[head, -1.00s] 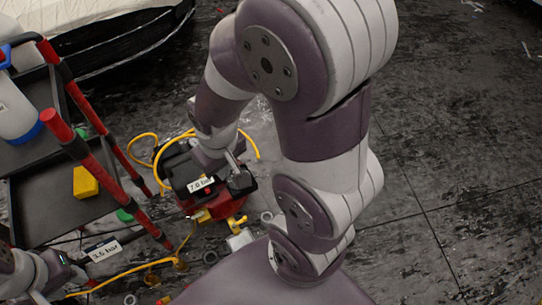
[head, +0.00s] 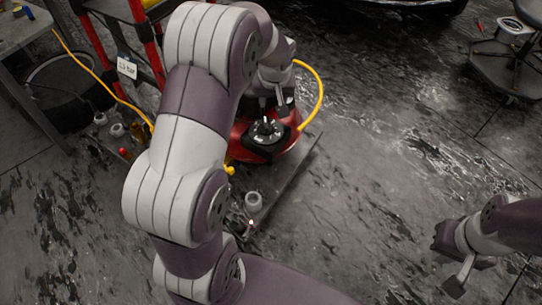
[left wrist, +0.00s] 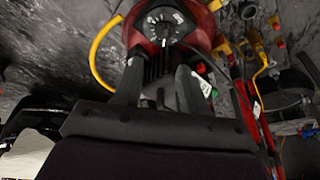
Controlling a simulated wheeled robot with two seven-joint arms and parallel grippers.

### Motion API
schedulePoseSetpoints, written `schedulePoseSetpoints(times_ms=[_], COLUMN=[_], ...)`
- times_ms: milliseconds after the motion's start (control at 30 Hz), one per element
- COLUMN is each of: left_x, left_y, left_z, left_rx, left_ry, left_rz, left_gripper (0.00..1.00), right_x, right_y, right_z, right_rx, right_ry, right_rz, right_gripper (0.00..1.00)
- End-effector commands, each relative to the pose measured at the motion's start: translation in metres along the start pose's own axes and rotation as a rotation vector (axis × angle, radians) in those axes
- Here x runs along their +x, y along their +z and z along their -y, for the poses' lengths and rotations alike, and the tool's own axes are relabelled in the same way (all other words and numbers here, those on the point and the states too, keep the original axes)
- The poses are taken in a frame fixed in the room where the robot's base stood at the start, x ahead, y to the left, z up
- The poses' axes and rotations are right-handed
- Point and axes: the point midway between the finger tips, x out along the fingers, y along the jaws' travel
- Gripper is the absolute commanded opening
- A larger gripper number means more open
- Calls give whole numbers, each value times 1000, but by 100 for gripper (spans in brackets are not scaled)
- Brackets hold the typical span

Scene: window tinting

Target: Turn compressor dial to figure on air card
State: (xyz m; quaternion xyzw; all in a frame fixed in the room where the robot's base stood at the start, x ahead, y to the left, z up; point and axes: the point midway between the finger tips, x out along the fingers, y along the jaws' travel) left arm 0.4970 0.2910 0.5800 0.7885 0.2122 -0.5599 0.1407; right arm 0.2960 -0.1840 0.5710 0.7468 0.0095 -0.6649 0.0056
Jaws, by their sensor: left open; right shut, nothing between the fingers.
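The red compressor (head: 281,147) stands on the floor at the centre of the head view. Its round dial (head: 266,131), with pale markings on a black panel, faces up. In the left wrist view the dial (left wrist: 163,24) lies just beyond the fingers. My left gripper (head: 269,105) is above the dial; the wrist view shows its jaws (left wrist: 158,70) open and empty, apart from the dial. A white air card (head: 126,67) hangs by the red cart; it reads in bar, but its figure is too small to read surely. My right gripper (head: 457,280) is shut and empty, low at right.
A yellow hose (head: 318,92) loops behind the compressor. The red-framed cart (head: 150,42) stands behind at left, beside a table (head: 22,22). Small bottles (head: 117,130) and a pale container (head: 253,202) stand on the floor. A stool (head: 508,65) is far right. Floor right of the compressor is clear.

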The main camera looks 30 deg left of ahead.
Motion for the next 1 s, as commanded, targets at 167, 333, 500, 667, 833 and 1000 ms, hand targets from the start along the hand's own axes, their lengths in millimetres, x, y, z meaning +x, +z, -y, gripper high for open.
schedulePoseSetpoints(times_ms=[167,333,500,667,833,1000], left_x=[81,100,142,182,206,211], left_y=[-5,-10,-10,-12,-15,-17], left_z=[8,11,12,13,14,14], left_rx=[-83,-106,-106,-104,-105,-104], left_ry=[-21,-26,-27,-26,-25,-25], left_rz=[-42,-52,-50,-52,-53,-53], left_gripper=[42,42,42,42,42,42], right_x=[74,86,111,136,150,152], right_y=[8,10,12,16,17,17], right_z=[0,0,0,0,0,0], right_rx=[0,0,0,0,0,0], right_ry=[0,0,0,0,0,0], right_rz=[-1,-2,-2,-1,-1,-1], right_gripper=[0,0,0,0,0,0])
